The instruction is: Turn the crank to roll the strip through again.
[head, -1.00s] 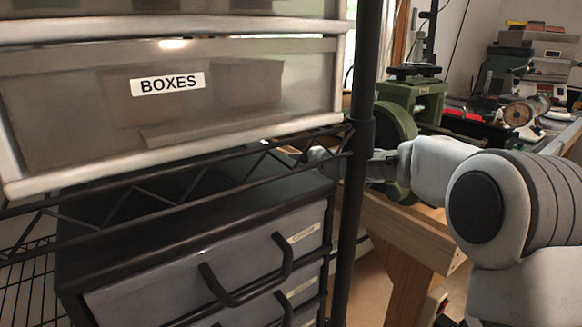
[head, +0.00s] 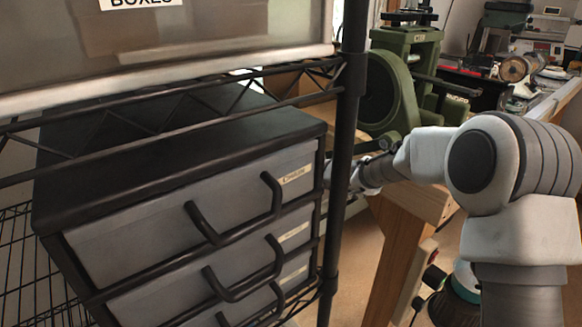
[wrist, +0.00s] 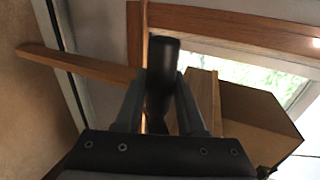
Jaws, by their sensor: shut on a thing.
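The green rolling mill (head: 412,62) stands on a wooden stand in the head view, with a large round dark-green wheel at its left side. In the wrist view my gripper (wrist: 160,88) is shut on a dark, round crank handle (wrist: 162,58), which sticks out beyond the fingers. In the head view my arm reaches left, low in front of the mill, and its end passes behind the black shelf post. The fingers, the handle's tip and most of the crank are hidden there. I cannot make out the strip in either view.
A wire shelf with a black post (head: 345,150) and a grey drawer unit (head: 190,190) fill the left, close to my arm's end. The wooden stand (head: 388,250) is under the mill. A bench with tools runs back at the right. A window shows in the wrist view.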

